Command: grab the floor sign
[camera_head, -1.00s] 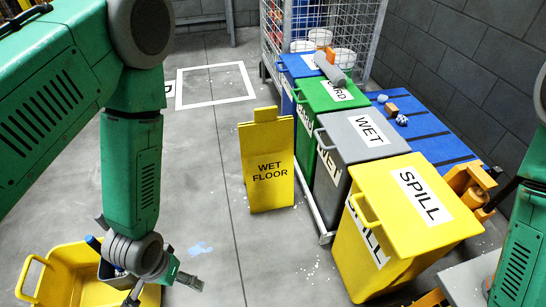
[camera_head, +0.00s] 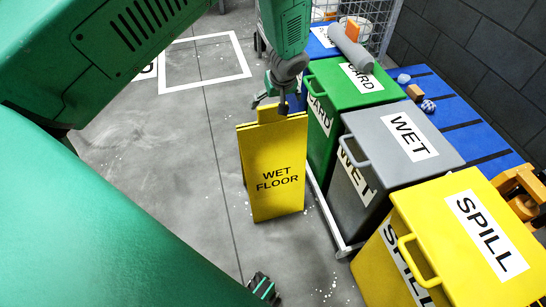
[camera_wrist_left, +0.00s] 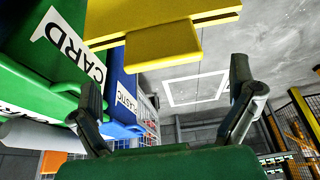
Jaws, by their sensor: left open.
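The yellow floor sign (camera_head: 274,199), lettered WET FLOOR, stands upright on the grey floor left of the bins. My left gripper (camera_head: 270,102) comes down over the sign's narrow top tab. In the left wrist view, the two dark fingers of the gripper (camera_wrist_left: 168,98) are wide apart with nothing held between them. The sign (camera_wrist_left: 163,53) shows there ahead of the fingers, its tab apart from both. I cannot make out my right gripper.
The grey WET bin (camera_head: 375,147), the green CARD bin (camera_head: 335,80) and the yellow SPILL bin (camera_head: 430,230) stand close on the sign's right. A wire cage (camera_head: 385,25) is behind. The floor left of the sign is clear.

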